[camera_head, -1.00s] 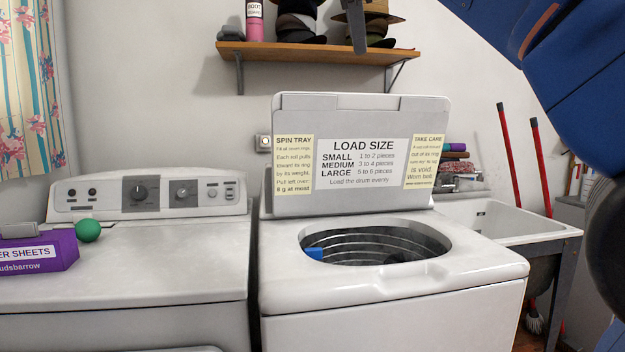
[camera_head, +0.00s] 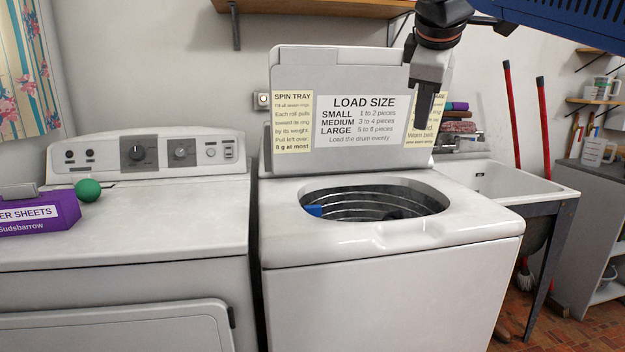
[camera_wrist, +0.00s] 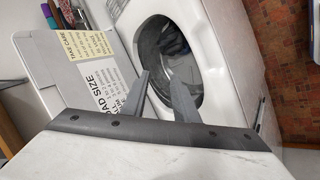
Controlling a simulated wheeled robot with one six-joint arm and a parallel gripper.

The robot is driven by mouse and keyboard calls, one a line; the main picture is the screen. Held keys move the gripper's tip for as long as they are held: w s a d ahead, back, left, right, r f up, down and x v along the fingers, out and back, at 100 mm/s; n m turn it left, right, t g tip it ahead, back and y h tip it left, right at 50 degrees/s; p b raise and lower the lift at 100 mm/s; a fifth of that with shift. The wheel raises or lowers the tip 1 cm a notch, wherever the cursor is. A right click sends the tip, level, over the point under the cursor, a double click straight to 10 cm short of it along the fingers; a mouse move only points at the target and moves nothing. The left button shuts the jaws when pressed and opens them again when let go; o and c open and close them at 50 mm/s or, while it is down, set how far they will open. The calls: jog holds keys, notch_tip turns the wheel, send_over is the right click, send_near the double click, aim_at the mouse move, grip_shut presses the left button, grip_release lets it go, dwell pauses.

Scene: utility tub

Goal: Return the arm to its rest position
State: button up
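My gripper (camera_head: 425,118) hangs at the upper right in the head view, pointing down in front of the washer's raised lid (camera_head: 400,63) and covering part of the right-hand note. In the wrist view my gripper (camera_wrist: 159,77) shows two grey fingers spread apart with nothing between them. My blue arm (camera_head: 570,22) runs in from the top right corner. The open washer (camera_head: 390,275) stands below the gripper, with a small blue thing (camera_head: 314,211) at the left side of its drum opening. Dark cloth (camera_wrist: 177,38) shows inside the drum in the wrist view.
A wooden shelf (camera_head: 310,8) is above the lid. At left, a purple box (camera_head: 40,216) and a green ball (camera_head: 88,190) sit on the other machine (camera_head: 150,235). A utility tub (camera_head: 505,190) with red-handled tools behind it stands at right.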

jog(key=s+d+f+m+g, duration=0.1)
jog(key=s+f+m, duration=0.3)
jog(key=f, duration=1)
jog(key=s+d+f+m+g+y, duration=0.1)
jog(key=s+d+f+m, duration=0.3)
jog(key=s+f, duration=0.6)
jog(key=s+d+f+m+g+y, duration=0.1)
jog(key=s+d+f+m, duration=0.2)
jog(key=f, duration=1.4)
jog(key=s+m, duration=0.1)
jog(key=s, duration=0.3)
jog(key=shift+s+d+f, duration=0.2)
jog(key=shift+d+f, duration=0.05)
jog(key=shift+f, duration=0.15)
